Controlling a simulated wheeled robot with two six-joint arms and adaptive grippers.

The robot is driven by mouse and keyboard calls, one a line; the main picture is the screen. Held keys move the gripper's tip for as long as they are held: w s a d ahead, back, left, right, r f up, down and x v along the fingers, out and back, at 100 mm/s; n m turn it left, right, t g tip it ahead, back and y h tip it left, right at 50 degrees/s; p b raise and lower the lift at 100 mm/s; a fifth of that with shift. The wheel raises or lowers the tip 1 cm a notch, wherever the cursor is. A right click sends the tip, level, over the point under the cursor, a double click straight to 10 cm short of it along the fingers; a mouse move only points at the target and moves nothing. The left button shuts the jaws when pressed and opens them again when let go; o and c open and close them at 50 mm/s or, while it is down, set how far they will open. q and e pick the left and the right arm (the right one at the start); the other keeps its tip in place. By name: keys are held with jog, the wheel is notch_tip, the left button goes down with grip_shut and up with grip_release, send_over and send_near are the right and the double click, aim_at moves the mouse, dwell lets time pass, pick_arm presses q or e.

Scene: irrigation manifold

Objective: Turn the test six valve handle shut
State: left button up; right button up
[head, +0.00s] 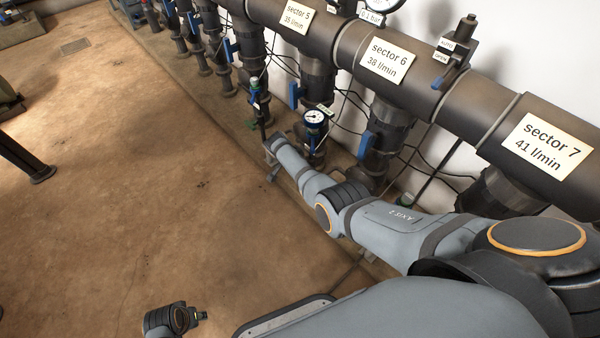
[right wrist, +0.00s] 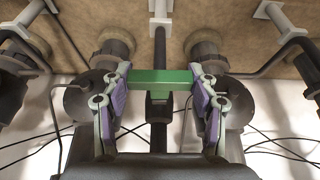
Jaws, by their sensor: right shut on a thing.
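The green valve handle (right wrist: 161,82) lies crosswise between the two purple-padded fingers of my right gripper (right wrist: 161,77) in the right wrist view. The fingers are shut on its two ends. A dark upright pipe stem shows behind the handle. In the head view my right gripper (head: 272,166) is low beside the sector 6 downpipe. The handle it holds cannot be made out there, and no test six label is readable. My left gripper (head: 198,316) is at the bottom of the head view over bare floor; its fingers are too small to judge.
The dark manifold pipe (head: 330,40) with sector labels runs along the wall above my right arm. A gauge (head: 314,117), a blue lever (head: 366,144) and thin black cables are close to that arm. The brown floor (head: 120,190) on the left is largely clear.

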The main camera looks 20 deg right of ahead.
pick_arm(q)
jog(key=shift+r, duration=0.3)
pick_arm(e)
jog(key=o, duration=1.2)
jog(key=shift+c, duration=0.2)
pick_arm(q)
jog(key=shift+d, duration=0.1)
jog(key=shift+w, duration=0.1)
pick_arm(e)
jog(key=shift+a+r, duration=0.1)
jog(key=shift+r, duration=0.1)
jog(key=v, duration=1.1)
jog(key=shift+r, duration=0.3)
